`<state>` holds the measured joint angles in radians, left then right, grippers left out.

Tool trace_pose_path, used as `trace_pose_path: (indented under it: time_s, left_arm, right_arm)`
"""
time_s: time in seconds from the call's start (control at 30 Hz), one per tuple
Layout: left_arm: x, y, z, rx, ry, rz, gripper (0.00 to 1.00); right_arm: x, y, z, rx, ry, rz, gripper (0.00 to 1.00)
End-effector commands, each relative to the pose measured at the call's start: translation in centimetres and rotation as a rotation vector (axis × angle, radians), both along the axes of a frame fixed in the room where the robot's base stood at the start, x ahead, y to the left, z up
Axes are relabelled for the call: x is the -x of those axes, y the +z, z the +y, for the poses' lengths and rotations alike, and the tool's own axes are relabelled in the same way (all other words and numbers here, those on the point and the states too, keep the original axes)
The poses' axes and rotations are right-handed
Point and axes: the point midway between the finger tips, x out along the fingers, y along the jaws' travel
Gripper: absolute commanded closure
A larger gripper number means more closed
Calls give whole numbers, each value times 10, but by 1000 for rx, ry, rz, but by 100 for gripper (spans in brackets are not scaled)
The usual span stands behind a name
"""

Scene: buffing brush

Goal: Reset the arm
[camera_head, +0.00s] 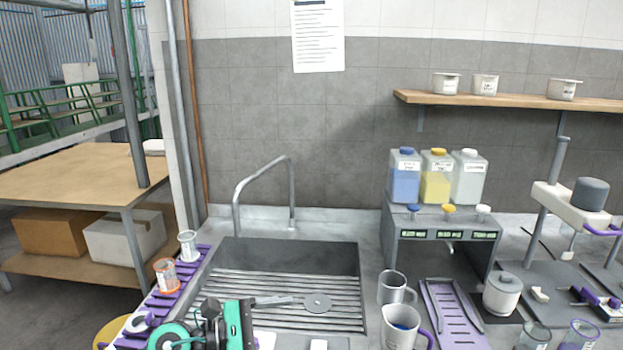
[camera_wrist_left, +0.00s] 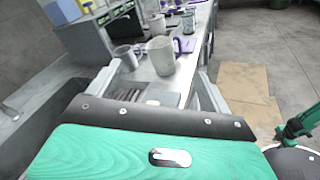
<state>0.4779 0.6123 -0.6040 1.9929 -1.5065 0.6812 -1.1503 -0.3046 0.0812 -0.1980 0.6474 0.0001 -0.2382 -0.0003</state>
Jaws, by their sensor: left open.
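My left arm comes in at the bottom left of the head view. Its green and black left gripper (camera_head: 262,335) is at the front edge of the sink (camera_head: 230,262) and points right. In the left wrist view its two pale fingers stand apart on either side of the gripper's middle (camera_wrist_left: 155,88), and I see nothing held between them. The green palm fills the bottom of that view. Grey mugs (camera_wrist_left: 161,55) stand on the counter beyond the fingers. My right gripper is not in view.
A grey jug (camera_head: 400,328), a purple tray (camera_head: 455,315) and dispensers (camera_head: 440,225) stand right of the sink. A faucet (camera_head: 262,180) rises behind it. A purple rack (camera_head: 188,268) with two jars lies left.

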Motion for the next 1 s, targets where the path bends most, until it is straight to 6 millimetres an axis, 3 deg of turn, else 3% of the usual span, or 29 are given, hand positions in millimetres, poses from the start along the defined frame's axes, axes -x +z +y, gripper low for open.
trace_pose_path:
  time_s: [0.1,0.23,0.33,0.43,0.57,0.67,0.77,0.9,0.93,1.0]
  left_arm:
    - [10,29,-4,343,85,197,17]
    - [9,50,15,705,189,436,17]
    - [5,53,41,976,279,630,17]
    - [1,42,72,1242,379,830,17]
    - [3,9,114,1578,525,1087,17]
    - [14,-30,143,1830,658,1277,17]
    - [35,-75,166,2076,810,1455,17]
    - [83,-141,187,2400,1067,1671,17]
    - [95,-153,188,-2368,-1082,-1644,17]
    - [124,-179,191,-2213,-1080,-1516,17]
  right_arm:
    - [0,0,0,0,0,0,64]
    - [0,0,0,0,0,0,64]
    - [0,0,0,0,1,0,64]
    - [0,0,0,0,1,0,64]
    - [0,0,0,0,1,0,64]
    - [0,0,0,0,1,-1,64]
    - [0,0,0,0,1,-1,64]
    - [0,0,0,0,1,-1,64]
    - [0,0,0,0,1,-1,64]
    - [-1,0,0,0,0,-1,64]
